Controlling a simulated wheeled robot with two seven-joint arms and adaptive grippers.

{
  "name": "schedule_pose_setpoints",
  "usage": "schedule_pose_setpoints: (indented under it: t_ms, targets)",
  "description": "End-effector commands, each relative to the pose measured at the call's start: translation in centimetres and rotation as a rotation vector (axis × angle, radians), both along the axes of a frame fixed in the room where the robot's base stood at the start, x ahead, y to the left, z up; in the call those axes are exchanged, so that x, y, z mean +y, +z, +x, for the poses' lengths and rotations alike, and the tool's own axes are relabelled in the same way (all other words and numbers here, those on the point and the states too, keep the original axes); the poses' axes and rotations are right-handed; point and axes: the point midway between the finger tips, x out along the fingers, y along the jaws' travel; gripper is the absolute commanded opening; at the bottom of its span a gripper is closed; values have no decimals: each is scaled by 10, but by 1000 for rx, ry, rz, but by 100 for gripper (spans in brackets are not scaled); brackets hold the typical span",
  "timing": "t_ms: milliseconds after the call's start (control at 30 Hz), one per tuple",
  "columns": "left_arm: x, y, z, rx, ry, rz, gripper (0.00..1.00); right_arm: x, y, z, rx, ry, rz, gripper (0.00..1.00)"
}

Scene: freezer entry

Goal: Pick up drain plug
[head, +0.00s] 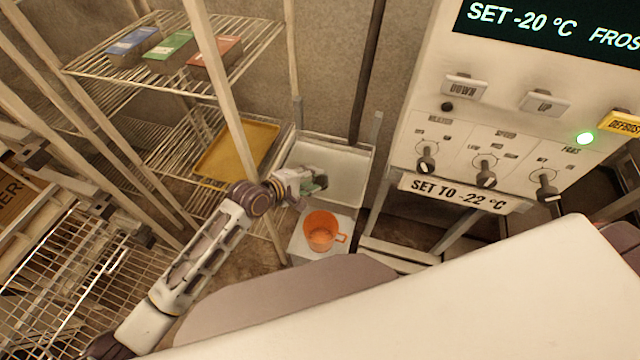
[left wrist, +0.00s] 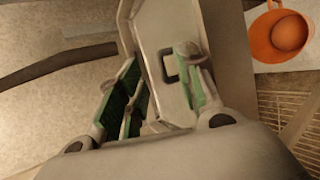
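My left gripper (head: 316,184) reaches over the pale shallow basin (head: 347,152) in the head view. In the left wrist view the left gripper (left wrist: 160,85) has its green-padded fingers apart, with a pale surface seen between them. A small dark square outline (left wrist: 171,66) shows there, close to the right finger; I cannot tell whether it is the drain plug or a fitting. No drain plug is clearly seen in the head view, where the gripper covers part of the basin. My right gripper is not in view.
An orange mug (head: 320,231) stands on a pale block just below the basin. A yellow tray (head: 237,149) lies on the wire rack to the left. A control panel (head: 471,137) with knobs is at the right. Rack posts stand close to my left arm.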

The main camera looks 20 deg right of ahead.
Motion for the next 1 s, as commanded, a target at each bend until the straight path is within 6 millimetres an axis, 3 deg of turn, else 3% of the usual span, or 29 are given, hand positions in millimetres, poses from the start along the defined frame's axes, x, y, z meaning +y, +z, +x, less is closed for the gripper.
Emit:
schedule_pose_setpoints:
  t_ms: [500, 1000]
  targets:
    - [-30, -19, 17, -1, 0, 1, 35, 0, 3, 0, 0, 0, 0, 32]
    - [-34, -22, 19, 1, 0, 1, 35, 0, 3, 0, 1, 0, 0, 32]
